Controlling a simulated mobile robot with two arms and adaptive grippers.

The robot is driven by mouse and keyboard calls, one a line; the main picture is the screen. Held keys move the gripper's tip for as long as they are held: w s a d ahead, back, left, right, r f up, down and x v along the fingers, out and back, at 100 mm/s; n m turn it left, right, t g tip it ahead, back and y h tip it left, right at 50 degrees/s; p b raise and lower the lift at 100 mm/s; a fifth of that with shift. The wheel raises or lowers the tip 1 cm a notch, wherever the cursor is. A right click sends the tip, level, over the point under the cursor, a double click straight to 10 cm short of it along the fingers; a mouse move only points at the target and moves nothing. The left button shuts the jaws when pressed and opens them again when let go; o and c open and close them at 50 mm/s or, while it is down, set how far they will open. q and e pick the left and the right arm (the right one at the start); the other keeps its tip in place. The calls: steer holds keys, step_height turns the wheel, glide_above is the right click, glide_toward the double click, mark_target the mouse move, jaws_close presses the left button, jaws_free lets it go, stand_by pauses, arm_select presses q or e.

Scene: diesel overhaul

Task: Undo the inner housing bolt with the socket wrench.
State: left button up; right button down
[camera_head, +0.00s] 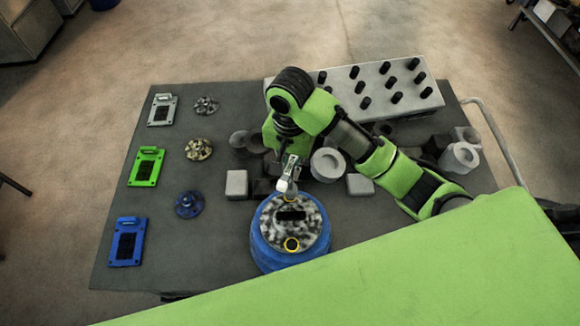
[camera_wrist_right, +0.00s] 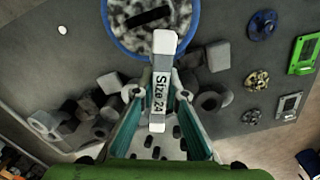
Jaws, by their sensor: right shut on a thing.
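My right gripper (camera_head: 290,172) is shut on the socket wrench (camera_wrist_right: 161,80), a pale tool labelled "Size 24", which also shows in the head view (camera_head: 284,185). The wrench hangs at the far edge of the blue housing (camera_head: 262,247), which has a mottled grey top with a dark slot. My left gripper is not in view.
The dark table (camera_head: 215,265) holds grey blocks and cylinders behind the housing and a pale board with black pegs (camera_head: 350,88) at the back. Coloured plates, such as a green one (camera_head: 146,167), and round gears line the left. A large green surface covers the lower right.

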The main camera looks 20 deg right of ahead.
steer(key=shift+m, duration=0.8)
steer(key=shift+f, duration=0.15)
